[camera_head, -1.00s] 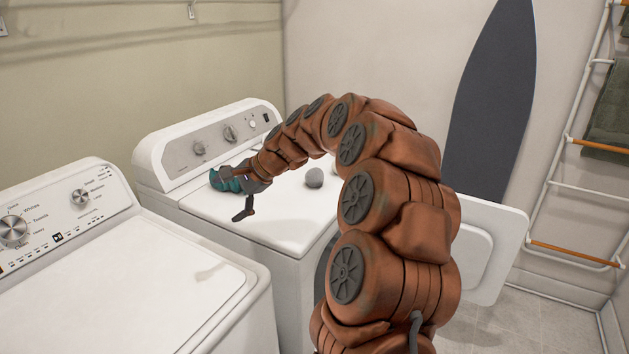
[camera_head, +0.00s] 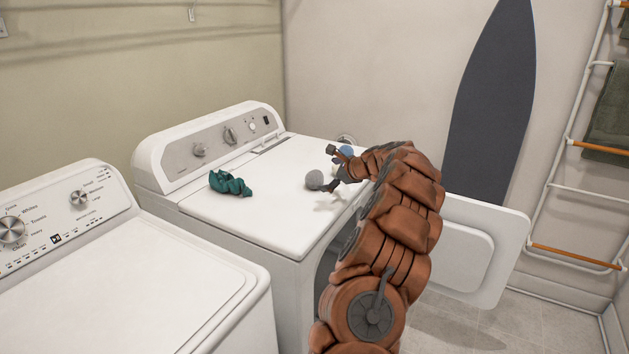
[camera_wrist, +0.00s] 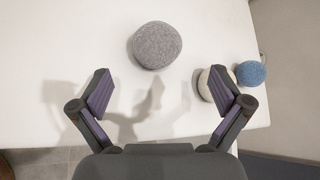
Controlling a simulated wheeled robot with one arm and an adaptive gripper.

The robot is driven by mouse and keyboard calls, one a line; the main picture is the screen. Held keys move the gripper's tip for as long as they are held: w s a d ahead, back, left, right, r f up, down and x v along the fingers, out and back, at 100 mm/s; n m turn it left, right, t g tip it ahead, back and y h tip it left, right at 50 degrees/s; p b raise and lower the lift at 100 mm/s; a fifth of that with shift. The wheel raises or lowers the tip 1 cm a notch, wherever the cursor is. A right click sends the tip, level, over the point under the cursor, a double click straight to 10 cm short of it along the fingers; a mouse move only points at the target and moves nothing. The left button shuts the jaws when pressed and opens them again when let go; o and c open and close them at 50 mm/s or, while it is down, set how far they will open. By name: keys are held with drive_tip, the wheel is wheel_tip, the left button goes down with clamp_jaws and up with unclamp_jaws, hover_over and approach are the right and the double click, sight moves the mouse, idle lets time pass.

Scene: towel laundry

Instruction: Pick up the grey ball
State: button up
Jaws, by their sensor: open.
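The grey ball (camera_head: 314,179) rests on top of the white dryer (camera_head: 270,215), near its right side. It also shows in the wrist view (camera_wrist: 157,45), ahead of my fingertips and roughly centred between them. My gripper (camera_head: 333,168) is open and empty, just to the right of the ball in the head view. In the wrist view its two purple-padded fingers (camera_wrist: 168,90) are spread wide, with bare white surface between them.
A blue ball (camera_wrist: 251,73) and a cream ball (camera_wrist: 216,84) lie by the right finger; the right finger partly covers the cream one. A teal crumpled cloth (camera_head: 230,184) lies on the dryer's left. A washer (camera_head: 130,270) stands at front left. An open door (camera_head: 480,245) is at right.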

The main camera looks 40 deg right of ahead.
sight(319, 177)
drive_tip(key=shift+a+p+x, duration=0.1)
drive_tip(key=shift+p+x, duration=0.2)
drive_tip(key=shift+x, duration=1.2)
drive_tip(key=shift+a+p+x, duration=0.15)
drive_tip(key=shift+p+x, duration=0.15)
drive_tip(key=shift+x, duration=1.2)
drive_tip(key=c, duration=1.2)
